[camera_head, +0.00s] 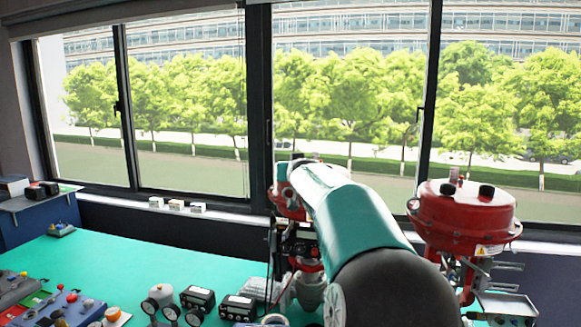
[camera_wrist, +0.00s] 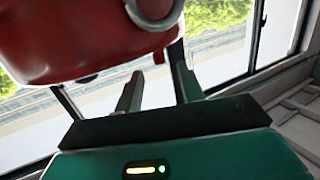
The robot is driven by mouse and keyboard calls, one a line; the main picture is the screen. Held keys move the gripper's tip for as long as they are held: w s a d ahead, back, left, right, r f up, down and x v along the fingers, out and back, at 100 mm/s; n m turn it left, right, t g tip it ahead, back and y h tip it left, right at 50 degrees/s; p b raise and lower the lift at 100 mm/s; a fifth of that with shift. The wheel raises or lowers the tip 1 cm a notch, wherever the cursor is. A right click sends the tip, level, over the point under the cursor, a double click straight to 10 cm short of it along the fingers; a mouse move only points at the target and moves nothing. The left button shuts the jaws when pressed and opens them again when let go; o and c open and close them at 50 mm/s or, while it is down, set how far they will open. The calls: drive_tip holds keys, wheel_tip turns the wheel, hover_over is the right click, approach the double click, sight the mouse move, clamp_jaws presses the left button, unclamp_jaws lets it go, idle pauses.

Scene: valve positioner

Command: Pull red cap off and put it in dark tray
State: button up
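My gripper (camera_wrist: 158,82) shows in the wrist view with its two fingers apart and nothing between them. A large red rounded body (camera_wrist: 80,40) with a metal ring on its edge fills the upper left there, above and beyond the fingers; I see no contact. In the head view, my arm hides my gripper and most of the left red valve actuator (camera_head: 286,198). Another red valve actuator (camera_head: 464,222) with black knobs on top stands at the right. I cannot pick out the red cap with certainty. No clear dark tray is visible.
The green table (camera_head: 150,258) has free room at its middle left. Control boxes (camera_head: 70,308) with coloured buttons, round gauges (camera_head: 160,301) and black boxes (camera_head: 198,299) line its front. Small white blocks (camera_head: 176,205) sit on the window sill. Tall windows stand behind.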

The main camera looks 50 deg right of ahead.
drive_tip(key=shift+x, duration=2.7)
clamp_jaws()
